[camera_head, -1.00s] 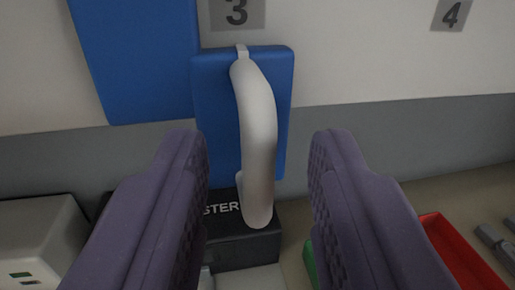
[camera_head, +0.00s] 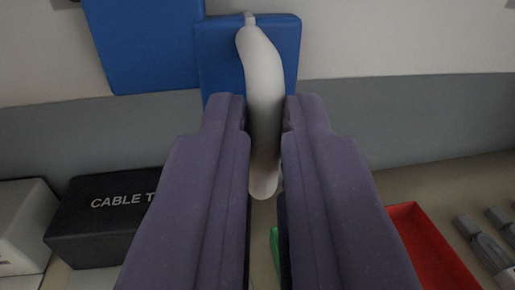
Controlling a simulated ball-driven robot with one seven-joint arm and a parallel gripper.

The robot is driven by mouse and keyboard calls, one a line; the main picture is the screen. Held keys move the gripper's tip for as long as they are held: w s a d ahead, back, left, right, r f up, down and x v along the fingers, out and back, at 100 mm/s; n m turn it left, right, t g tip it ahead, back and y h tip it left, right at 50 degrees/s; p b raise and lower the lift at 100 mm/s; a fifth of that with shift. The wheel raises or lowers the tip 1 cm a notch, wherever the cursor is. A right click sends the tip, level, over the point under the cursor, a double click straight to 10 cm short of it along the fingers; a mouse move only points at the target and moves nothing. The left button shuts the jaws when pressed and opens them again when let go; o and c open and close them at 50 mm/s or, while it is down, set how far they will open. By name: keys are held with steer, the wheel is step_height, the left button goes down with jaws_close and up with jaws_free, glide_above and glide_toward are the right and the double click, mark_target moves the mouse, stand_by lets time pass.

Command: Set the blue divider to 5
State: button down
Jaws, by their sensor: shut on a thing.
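The blue divider shows as a large blue panel (camera_head: 145,40) at upper left and a smaller blue plate (camera_head: 220,55) beside it. A curved white handle (camera_head: 262,70) stands out from the smaller plate. My gripper (camera_head: 265,125) is shut on the white handle, one purple finger on each side, with the handle's lower end showing between them. The fingers hide the lower part of the blue plate. The number labels on the wall are almost wholly out of view; only slivers show at the top edge.
Below the wall's grey band, a black box (camera_head: 95,225) lettered "CABLE T" and a pale box (camera_head: 22,225) stand at lower left. A red tray (camera_head: 430,250) and grey connector-like items (camera_head: 482,245) lie at lower right. A green thing (camera_head: 275,250) shows partly between the fingers.

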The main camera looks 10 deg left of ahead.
steer(key=w+d+p, duration=0.2)
steer(key=d+p, duration=0.1)
steer(key=d, duration=0.4)
steer(key=w+d+p, duration=0.2)
steer(key=d+p, duration=0.1)
steer(key=d, duration=0.5)
steer(key=shift+w+p, duration=0.35)
steer(key=shift+w, duration=0.05)
steer(key=shift+r, duration=0.1)
steer(key=c, duration=1.6)
jaws_free()
steer(key=o, duration=0.4)
steer(key=shift+w+d, duration=0.1)
steer(key=shift+d, duration=0.15)
steer(key=shift+o, duration=0.2)
steer(key=shift+a, duration=0.1)
steer(key=s, duration=0.7)
steer(key=shift+s+d+p, duration=0.4)
steer(key=shift+d+p, duration=0.05)
